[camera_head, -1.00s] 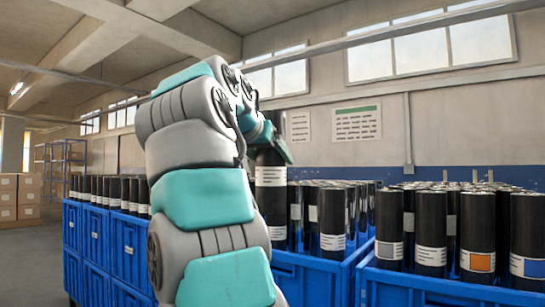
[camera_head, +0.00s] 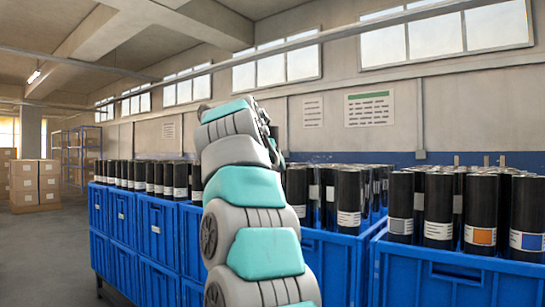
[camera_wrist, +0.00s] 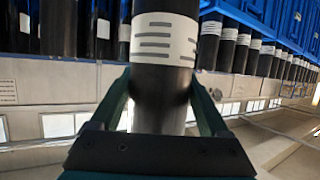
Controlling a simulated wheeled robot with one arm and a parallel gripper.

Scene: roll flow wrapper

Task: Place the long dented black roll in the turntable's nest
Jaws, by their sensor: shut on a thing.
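In the wrist view a black roll (camera_wrist: 163,95) with a white label stands between the two teal fingers of my gripper (camera_wrist: 163,112). The gripper is shut on it. The roll runs out of the top of that picture, and no dent shows on its visible side. In the head view my arm rises in the middle and hides most of the gripper and the held roll. The turntable and its nest are not in view.
Blue crates (camera_head: 157,235) full of upright black rolls line the left. Another blue crate (camera_head: 450,280) at the right holds rolls, some with orange or blue labels (camera_head: 481,236). Stacked cartons (camera_head: 35,183) and a blue rack stand far left. Floor between is clear.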

